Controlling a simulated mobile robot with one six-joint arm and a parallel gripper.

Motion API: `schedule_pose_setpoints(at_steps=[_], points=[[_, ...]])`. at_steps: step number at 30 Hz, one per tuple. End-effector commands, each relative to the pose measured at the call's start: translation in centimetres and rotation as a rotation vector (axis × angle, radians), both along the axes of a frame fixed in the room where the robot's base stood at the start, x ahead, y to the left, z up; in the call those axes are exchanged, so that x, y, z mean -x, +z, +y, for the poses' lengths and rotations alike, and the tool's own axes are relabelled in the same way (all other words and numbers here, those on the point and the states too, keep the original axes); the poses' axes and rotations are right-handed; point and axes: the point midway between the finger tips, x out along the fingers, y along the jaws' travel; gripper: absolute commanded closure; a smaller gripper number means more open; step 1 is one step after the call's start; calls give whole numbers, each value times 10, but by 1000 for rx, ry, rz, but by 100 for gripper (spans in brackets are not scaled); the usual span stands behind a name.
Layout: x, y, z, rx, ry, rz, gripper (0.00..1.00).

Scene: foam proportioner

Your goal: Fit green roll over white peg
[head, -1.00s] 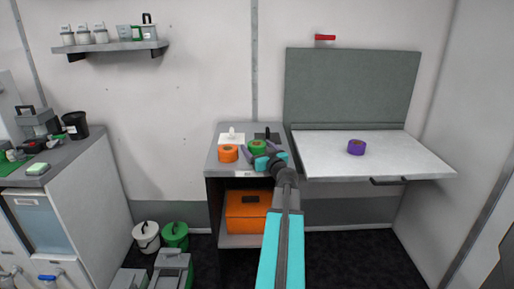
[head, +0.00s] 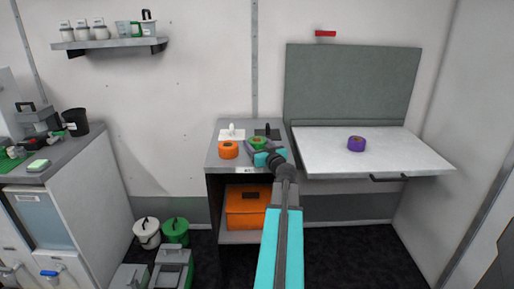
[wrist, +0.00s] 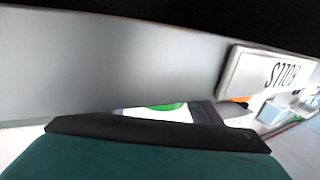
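The green roll (head: 257,142) sits at the middle of the small cabinet's top, and a sliver of green shows in the wrist view (wrist: 166,106). The white peg (head: 231,132) stands on a white square base at the back left of that top, behind the orange roll. My gripper (head: 263,149) is at the green roll, with its grey-purple fingers spread to either side of it. They look wider apart than the roll, so it appears open. The gripper and arm hide the roll's near right side. The wrist view does not show the fingertips clearly.
An orange roll (head: 228,150) sits left of the green one. A black peg base (head: 267,132) is at the back right. A purple roll (head: 356,144) lies on the white fold-down table (head: 420,158). The cabinet's front edge and label (wrist: 270,75) are close in the wrist view.

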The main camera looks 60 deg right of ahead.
Motion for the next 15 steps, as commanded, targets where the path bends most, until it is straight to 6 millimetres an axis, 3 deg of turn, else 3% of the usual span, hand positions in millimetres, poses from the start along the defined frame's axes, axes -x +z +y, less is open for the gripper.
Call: schedule_pose_setpoints(at_steps=[2,15], points=[[0,0,0,0,0,0,69],[0,9,0,1,0,-1,69]])
